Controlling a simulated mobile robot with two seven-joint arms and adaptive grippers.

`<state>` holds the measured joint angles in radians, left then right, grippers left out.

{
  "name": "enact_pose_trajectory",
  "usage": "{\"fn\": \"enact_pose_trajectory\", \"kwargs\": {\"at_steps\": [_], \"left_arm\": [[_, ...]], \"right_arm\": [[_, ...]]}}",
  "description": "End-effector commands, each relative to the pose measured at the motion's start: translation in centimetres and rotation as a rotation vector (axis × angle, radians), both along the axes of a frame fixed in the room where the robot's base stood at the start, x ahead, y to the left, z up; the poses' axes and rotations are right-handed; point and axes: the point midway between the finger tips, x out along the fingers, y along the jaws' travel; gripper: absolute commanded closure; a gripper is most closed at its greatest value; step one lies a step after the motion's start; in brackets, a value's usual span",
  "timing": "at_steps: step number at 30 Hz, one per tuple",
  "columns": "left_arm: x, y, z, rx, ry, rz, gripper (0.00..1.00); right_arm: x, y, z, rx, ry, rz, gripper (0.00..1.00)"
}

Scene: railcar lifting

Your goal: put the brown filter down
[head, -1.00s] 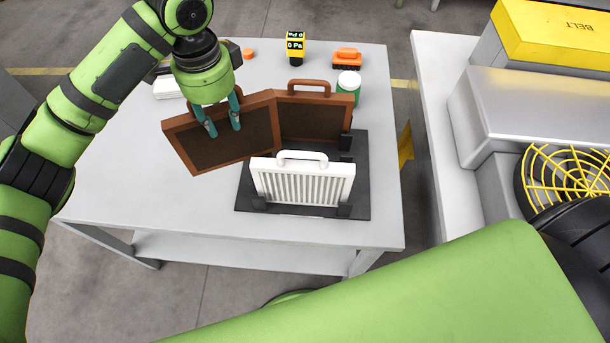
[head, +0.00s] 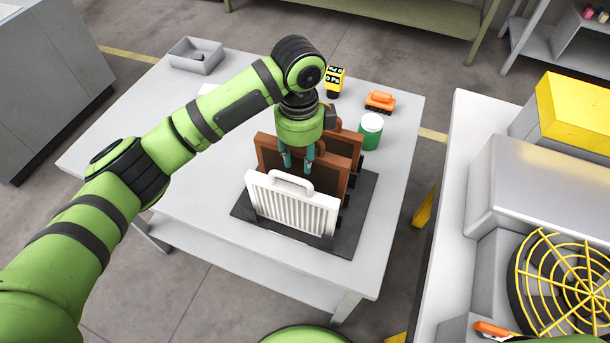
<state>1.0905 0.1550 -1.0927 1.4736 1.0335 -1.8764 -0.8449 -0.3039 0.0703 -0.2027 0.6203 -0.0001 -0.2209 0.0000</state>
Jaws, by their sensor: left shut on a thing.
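My left gripper (head: 297,162) is shut on a brown-framed filter (head: 267,150) with a dark panel. The held filter stands roughly upright over the black rack (head: 354,230), between a white filter (head: 292,207) in front and another brown filter (head: 354,143) behind. The white filter hides its lower part, so I cannot tell whether its bottom edge touches the rack. My gripper and arm hide part of both brown filters. My right gripper is not in view.
A green jar with a white lid (head: 371,131), an orange tool (head: 380,101) and a yellow-black gauge (head: 335,82) stand at the table's back right. A grey tray (head: 196,56) is at the back left. The left of the table (head: 130,140) is mostly clear.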

Motion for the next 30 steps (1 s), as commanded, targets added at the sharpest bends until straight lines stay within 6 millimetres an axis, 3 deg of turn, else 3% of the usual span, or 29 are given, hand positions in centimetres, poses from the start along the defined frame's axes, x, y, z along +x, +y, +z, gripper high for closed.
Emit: {"fn": "enact_pose_trajectory", "kwargs": {"at_steps": [5,12,24,25,26,27,30], "left_arm": [[0.0,0.0,-1.7,-0.001,0.0,0.0,1.0],[0.0,0.0,-4.8,-0.002,0.0,-0.001,1.0],[0.0,-0.1,-5.5,-0.002,-0.001,-0.001,1.0],[0.0,0.0,-5.6,-0.001,-0.001,-0.001,0.62],[0.0,0.0,-5.6,-0.002,-0.001,-0.001,0.5],[0.0,0.0,-5.6,-0.001,-0.001,-0.001,0.42],[0.0,0.0,-5.6,-0.002,-0.001,-0.001,0.42]], "right_arm": [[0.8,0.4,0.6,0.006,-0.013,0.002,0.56],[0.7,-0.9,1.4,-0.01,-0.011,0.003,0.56],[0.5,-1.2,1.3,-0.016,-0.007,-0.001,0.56],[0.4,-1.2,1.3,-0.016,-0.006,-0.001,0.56],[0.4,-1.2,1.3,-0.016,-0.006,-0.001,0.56],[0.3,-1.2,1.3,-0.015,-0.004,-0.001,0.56],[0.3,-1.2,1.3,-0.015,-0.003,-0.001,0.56]]}}
